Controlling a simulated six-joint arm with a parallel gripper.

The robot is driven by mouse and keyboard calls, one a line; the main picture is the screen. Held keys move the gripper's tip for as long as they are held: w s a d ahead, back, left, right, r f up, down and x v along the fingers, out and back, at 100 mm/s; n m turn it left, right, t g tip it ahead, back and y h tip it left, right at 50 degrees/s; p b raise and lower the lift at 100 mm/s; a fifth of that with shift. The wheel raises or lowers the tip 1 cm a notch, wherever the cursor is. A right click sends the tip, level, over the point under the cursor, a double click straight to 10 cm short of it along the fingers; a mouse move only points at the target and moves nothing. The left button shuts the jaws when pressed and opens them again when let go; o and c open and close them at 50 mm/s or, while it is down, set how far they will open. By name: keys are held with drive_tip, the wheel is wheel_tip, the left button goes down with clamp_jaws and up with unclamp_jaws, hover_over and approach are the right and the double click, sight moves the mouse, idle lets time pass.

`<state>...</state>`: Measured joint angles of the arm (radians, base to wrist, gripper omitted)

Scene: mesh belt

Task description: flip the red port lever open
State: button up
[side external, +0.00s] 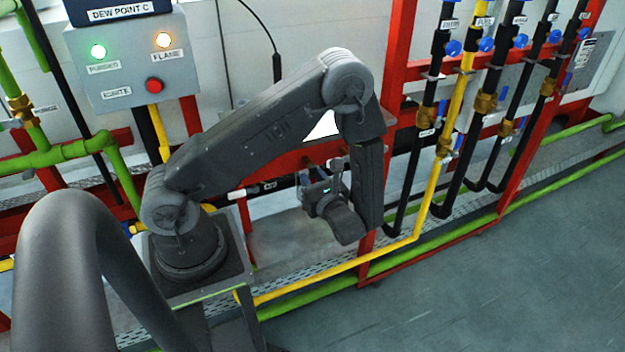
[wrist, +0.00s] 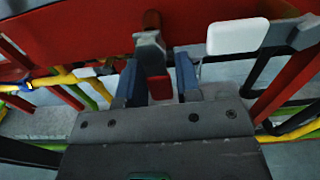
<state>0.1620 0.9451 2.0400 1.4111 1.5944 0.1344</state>
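In the wrist view, my gripper (wrist: 157,80) is open, with one blue-grey finger on each side of a short red piece, which looks like the red port lever (wrist: 158,90). The lever joins a grey block (wrist: 150,50) mounted at the red panel. A gap shows between the lever and the right finger. The left finger is closer, and I cannot tell if it touches. In the side view, my wrist hangs in front of the red rail, and the fingertips and lever cannot be made out there.
A white lever (wrist: 238,36) with its own grey block sits close to the right of my fingers. The red panel (wrist: 75,38) spans the top of the wrist view. A yellow pipe (side external: 340,268) runs low near my arm. A control box (side external: 125,62) stands behind left.

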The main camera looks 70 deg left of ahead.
drive_tip(key=o, duration=0.3)
drive_tip(key=d, duration=1.3)
drive_tip(key=shift+d, duration=0.4)
drive_tip(key=s+d+r+n+t+h, duration=0.1)
drive_tip(key=s+r+n+t+h, duration=0.1)
drive_tip(key=s+r+n+h, duration=0.3)
drive_tip(key=s+d+r+n+t+h, duration=0.1)
drive_tip(key=s+r+n+t+h, duration=0.2)
drive_tip(key=r+n+h, duration=0.9)
wheel_tip(320, 180, up, 6)
drive_tip(key=shift+s+d+f+n+t+h, duration=0.15)
drive_tip(key=shift+s+d+n+t+h, duration=0.25)
drive_tip(key=shift+s, duration=0.45)
